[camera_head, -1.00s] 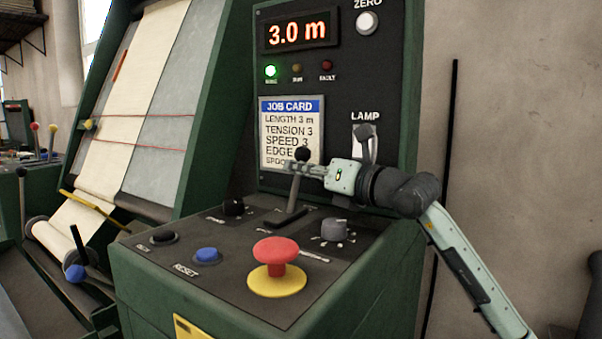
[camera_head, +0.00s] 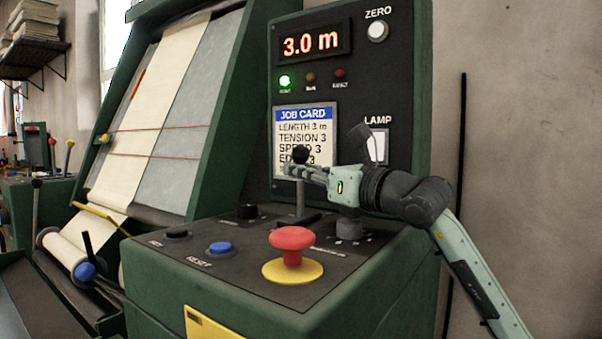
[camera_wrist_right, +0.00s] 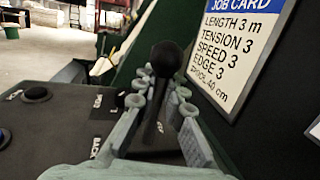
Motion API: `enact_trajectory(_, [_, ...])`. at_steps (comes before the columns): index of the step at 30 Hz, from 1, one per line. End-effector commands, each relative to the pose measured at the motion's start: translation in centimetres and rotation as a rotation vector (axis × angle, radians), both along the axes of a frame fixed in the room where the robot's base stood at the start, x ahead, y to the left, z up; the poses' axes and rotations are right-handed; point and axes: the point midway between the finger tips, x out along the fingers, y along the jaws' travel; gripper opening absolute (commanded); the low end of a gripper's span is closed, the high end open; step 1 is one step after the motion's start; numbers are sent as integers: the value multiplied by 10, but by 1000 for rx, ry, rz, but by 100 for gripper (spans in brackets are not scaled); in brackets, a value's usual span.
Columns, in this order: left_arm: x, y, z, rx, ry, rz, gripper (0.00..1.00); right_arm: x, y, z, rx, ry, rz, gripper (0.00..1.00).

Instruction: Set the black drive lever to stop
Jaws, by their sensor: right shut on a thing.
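The black drive lever (camera_head: 300,155) has a round black knob on a grey stem and rises from a slot in the console top. It also shows in the right wrist view (camera_wrist_right: 165,62), where its knob and shaft stand between the two fingers. My right gripper (camera_head: 292,171) is shut on the lever just below the knob; in the wrist view it (camera_wrist_right: 163,100) has a finger on each side of the shaft. My left gripper is not in view.
A red mushroom button (camera_head: 292,240) on a yellow base stands in front of the lever. A blue reset button (camera_head: 220,248), a black knob (camera_head: 247,211) and a grey dial (camera_head: 350,229) are nearby. The upright panel with the job card (camera_head: 305,125) rises close behind.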

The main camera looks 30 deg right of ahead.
Motion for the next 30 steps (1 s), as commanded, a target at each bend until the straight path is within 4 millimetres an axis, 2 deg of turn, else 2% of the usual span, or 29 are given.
enact_trajectory(2, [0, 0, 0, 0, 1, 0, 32, -1, -2, 5, -1, -12, -3, 0])
enact_trajectory(3, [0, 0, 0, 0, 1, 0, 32, -1, -2, 5, -1, -13, -4, 14])
enact_trajectory(8, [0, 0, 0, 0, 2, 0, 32, -1, -2, 6, -1, -13, -3, 33])
enact_trajectory(16, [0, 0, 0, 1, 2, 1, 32, -2, -2, 6, -1, -15, -4, 33])
enact_trajectory(20, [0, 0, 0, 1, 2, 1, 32, -8, -3, 4, 1, -11, -3, 33])
enact_trajectory(23, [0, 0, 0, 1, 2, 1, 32, -22, -6, 0, 0, -6, -3, 33])
enact_trajectory(30, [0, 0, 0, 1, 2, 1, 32, -70, -15, -7, 2, -2, -1, 33])
